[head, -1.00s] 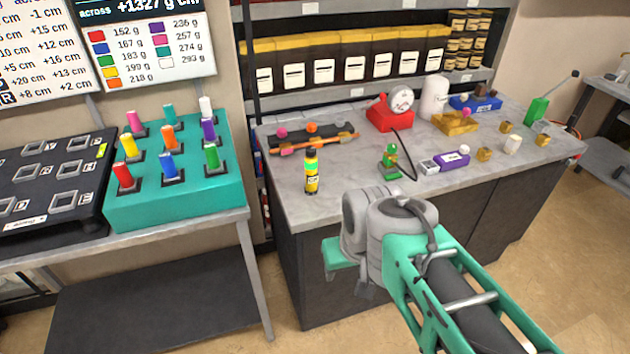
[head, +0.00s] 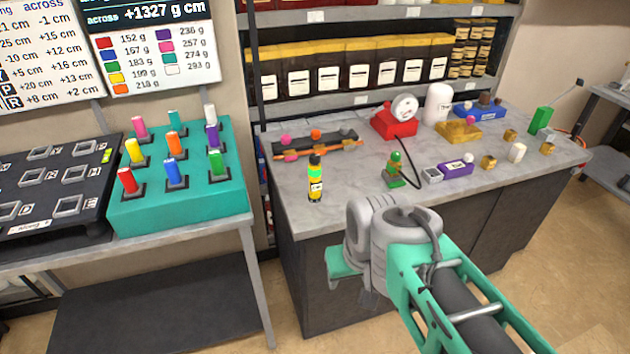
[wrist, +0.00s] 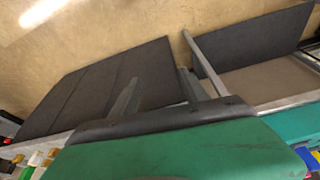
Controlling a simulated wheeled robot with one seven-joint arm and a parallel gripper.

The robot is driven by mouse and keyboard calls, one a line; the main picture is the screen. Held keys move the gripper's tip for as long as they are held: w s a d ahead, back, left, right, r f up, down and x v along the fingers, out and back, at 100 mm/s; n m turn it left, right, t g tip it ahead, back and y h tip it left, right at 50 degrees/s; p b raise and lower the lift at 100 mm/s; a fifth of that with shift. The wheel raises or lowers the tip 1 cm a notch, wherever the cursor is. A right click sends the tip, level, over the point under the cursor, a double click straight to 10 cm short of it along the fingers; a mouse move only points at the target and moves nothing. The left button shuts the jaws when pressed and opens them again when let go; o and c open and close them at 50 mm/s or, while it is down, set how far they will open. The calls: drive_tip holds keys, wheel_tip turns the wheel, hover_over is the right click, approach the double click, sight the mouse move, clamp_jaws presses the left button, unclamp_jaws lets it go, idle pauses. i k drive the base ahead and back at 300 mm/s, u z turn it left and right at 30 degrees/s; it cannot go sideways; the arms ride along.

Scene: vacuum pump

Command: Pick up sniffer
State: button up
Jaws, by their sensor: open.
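No object is clearly labelled as the sniffer. A green handheld block with a thin wand (head: 541,120) stands at the far right end of the grey worktop and may be it. A green device with a black cable (head: 394,172) stands mid-worktop, and a yellow and black bottle-like cylinder (head: 315,184) stands upright near the front left edge. My gripper (wrist: 160,78) is open in the wrist view, its two fingers apart with nothing between them. It points down past the bench front towards the floor, away from all these objects.
The grey worktop (head: 300,213) also holds a red gauge unit (head: 395,118), a white canister (head: 438,103), a yellow block (head: 458,132) and a purple box (head: 457,167). A teal rack (head: 130,212) of coloured plugs is at left. Shelves with dark jars (head: 300,78) stand behind.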

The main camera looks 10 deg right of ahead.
sight(314, 196)
drive_tip(key=u, duration=1.75)
drive_tip(key=i, duration=0.55)
drive_tip(key=z, duration=0.05)
